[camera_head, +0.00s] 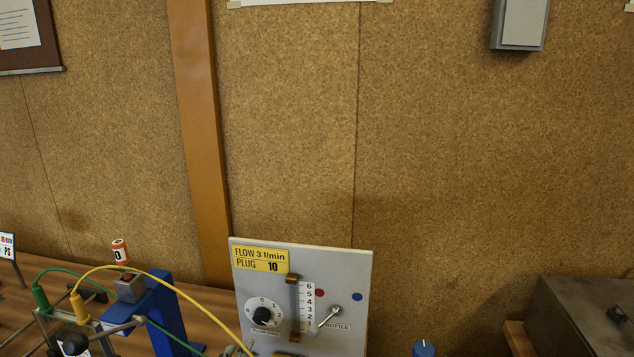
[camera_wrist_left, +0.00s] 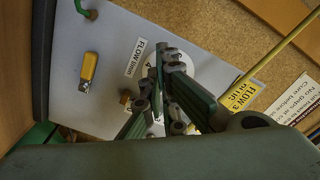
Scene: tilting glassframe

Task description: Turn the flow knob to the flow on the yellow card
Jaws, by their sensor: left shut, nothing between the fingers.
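The flow knob (camera_head: 261,316) is black on a white round dial, low on the left of a light grey panel (camera_head: 345,270). I cannot tell where it points. The yellow card (camera_head: 260,259) at the panel's top left reads FLOW 3 l/min, PLUG 10; part of it shows in the left wrist view (camera_wrist_left: 241,95). My left gripper (camera_wrist_left: 162,72) is shut and empty, its fingertips in front of the dial (camera_wrist_left: 205,72). The fingers hide the knob there, so I cannot tell whether they touch it. I cannot make out this gripper in the head view. My right gripper is not in view.
A throttle lever (camera_head: 329,317) and a flow scale (camera_head: 307,303) stand right of the dial. A yellow lever (camera_wrist_left: 88,70) sits below it. A blue stand (camera_head: 166,310) with yellow and green cables is left of the panel. A grey metal box (camera_head: 575,310) is at right.

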